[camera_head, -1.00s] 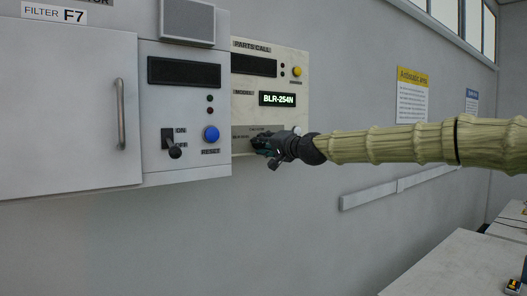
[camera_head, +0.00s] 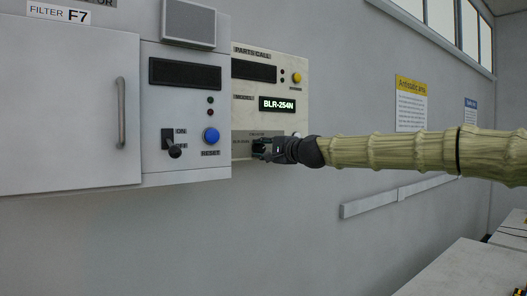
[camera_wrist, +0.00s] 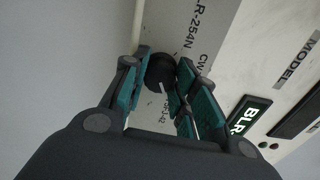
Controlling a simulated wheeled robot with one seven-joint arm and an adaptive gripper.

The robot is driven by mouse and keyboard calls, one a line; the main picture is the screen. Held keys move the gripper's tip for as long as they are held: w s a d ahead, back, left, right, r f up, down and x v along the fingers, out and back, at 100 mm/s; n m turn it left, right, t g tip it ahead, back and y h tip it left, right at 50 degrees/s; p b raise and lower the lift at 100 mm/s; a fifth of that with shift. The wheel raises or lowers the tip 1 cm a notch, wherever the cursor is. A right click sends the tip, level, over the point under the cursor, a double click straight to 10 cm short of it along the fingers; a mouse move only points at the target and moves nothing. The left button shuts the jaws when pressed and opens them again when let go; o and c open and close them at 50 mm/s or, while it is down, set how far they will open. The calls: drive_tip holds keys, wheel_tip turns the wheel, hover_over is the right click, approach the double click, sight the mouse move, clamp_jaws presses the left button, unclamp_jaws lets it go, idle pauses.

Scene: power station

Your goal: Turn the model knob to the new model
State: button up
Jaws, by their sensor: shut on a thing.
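The model knob (camera_wrist: 160,72) is round and black with a short light mark on its lower side in the wrist view. Both fingers of my gripper (camera_wrist: 162,84) are closed around it from either side. Printed labels surround the knob, one reading LR-254N and a partly hidden one ending in 42. The display (camera_head: 277,105) on the cream panel (camera_head: 244,110) reads BLR-254N. In the head view my gripper (camera_head: 262,149) is at the panel's lower edge and hides the knob.
Left of the panel is a grey box with a blue reset button (camera_head: 211,135), an on/off switch (camera_head: 174,143) and a cabinet door handle (camera_head: 121,112). A yellow button (camera_head: 296,77) is at the panel's upper right. A white table (camera_head: 460,272) stands lower right.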

drive_tip(key=shift+d+r, duration=0.1)
drive_tip(key=o, duration=1.1)
drive_tip(key=shift+w, duration=0.1)
drive_tip(key=shift+c, duration=0.2)
drive_tip(key=v, duration=1.2)
